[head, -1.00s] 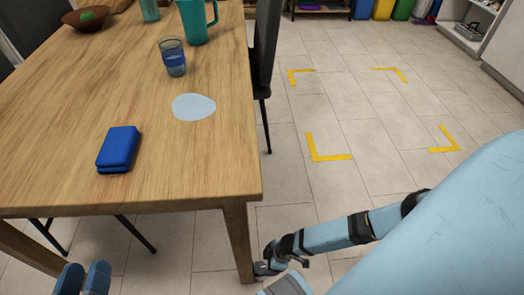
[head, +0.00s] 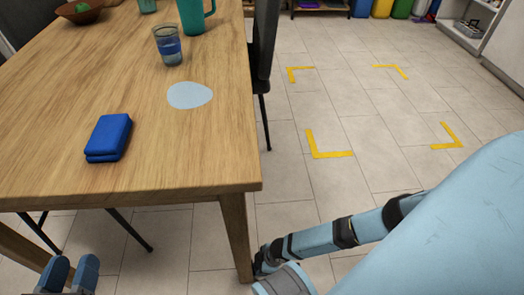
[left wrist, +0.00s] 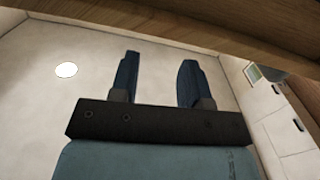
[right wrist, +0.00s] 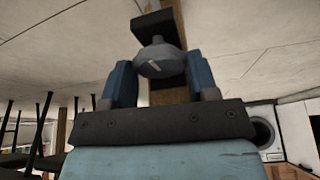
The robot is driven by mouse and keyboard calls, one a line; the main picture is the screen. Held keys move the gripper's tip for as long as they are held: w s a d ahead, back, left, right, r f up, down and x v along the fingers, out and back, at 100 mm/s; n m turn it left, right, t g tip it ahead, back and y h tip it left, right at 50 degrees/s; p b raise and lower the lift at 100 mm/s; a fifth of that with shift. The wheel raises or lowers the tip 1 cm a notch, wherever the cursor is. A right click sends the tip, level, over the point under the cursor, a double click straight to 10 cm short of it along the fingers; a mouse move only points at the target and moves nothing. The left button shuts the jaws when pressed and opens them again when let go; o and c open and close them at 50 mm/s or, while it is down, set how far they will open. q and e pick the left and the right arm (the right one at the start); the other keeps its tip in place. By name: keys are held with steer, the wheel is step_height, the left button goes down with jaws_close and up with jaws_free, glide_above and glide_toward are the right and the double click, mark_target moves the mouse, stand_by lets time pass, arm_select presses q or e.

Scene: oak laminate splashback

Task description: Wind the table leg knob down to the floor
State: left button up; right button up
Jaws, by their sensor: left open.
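The near right table leg (head: 236,232) runs down from the wooden table (head: 160,172) in the head view. My right gripper (head: 259,267) is low beside this leg, near its foot. In the right wrist view the grey knob (right wrist: 158,58), with a pale mark on its face, sits between the fingers of my right gripper (right wrist: 161,72). Both fingers appear to touch its sides. Whether the knob's foot meets the floor is hidden. My left gripper (head: 70,272) is at the bottom left, by the table's front edge; its fingers stand apart and empty in the left wrist view (left wrist: 157,72).
A dark chair (head: 262,60) stands at the right side. Yellow corner marks (head: 325,150) lie on open floor.

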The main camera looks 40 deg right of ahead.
steer(key=shift+r+p, duration=0.15)
steer(key=shift+p, duration=0.2)
steer(key=shift+r+m+p, duration=0.1)
steer(key=shift+m+p, duration=0.3)
steer(key=shift+p, duration=0.1)
steer(key=shift+m+t+p, duration=0.3)
steer(key=shift+m, duration=0.1)
steer(key=shift+f, duration=0.25)
steer(key=o, duration=0.8)
steer(key=shift+c, duration=0.2)
steer(key=shift+o, duration=0.9)
steer(key=shift+s+r+h, duration=0.15)
steer(key=shift+r+h, duration=0.15)
arm_select(q)
step_height(320, 180, up, 9)
steer(key=s+n+t+p, duration=0.1)
steer(key=n+t+p, duration=0.1)
steer(key=p, duration=0.5)
steer(key=shift+s+r+n+t, duration=0.2)
steer(key=shift+s+n+t, duration=0.1)
steer(key=shift+t, duration=0.1)
arm_select(e)
steer(key=v, duration=1.3)
arm_select(q)
steer(key=shift+a, duration=0.1)
arm_select(e)
steer(key=shift+d+r, duration=0.1)
steer(key=shift+d, duration=0.05)
